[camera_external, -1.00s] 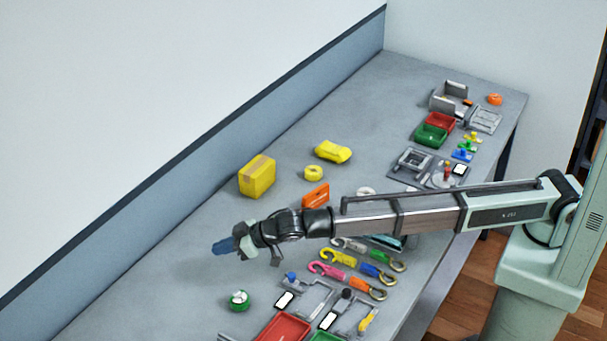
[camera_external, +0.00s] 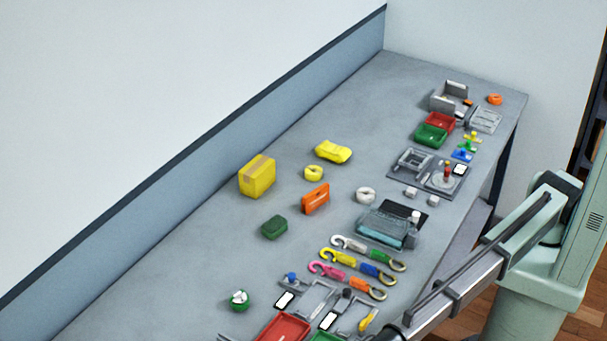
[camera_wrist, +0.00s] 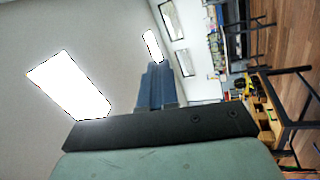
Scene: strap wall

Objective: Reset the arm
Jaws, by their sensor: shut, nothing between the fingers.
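My gripper (camera_wrist: 157,72) shows in the wrist view, its blue fingers together with nothing between them. It points toward the pale ceiling and wall, away from the bench surface. In the external view my arm hangs at the lower right, off the front side of the bench (camera_external: 150,270), and runs out past the bottom edge. My gripper is out of sight there.
Hook straps (camera_external: 350,267), a teal-grey case (camera_external: 385,229), a yellow box (camera_external: 257,178), an orange block (camera_external: 315,198), a dark green block (camera_external: 274,227) and a red tray (camera_external: 285,329) lie on the bench. Its left part is mostly bare. The wrist view shows tables (camera_wrist: 292,122) at right.

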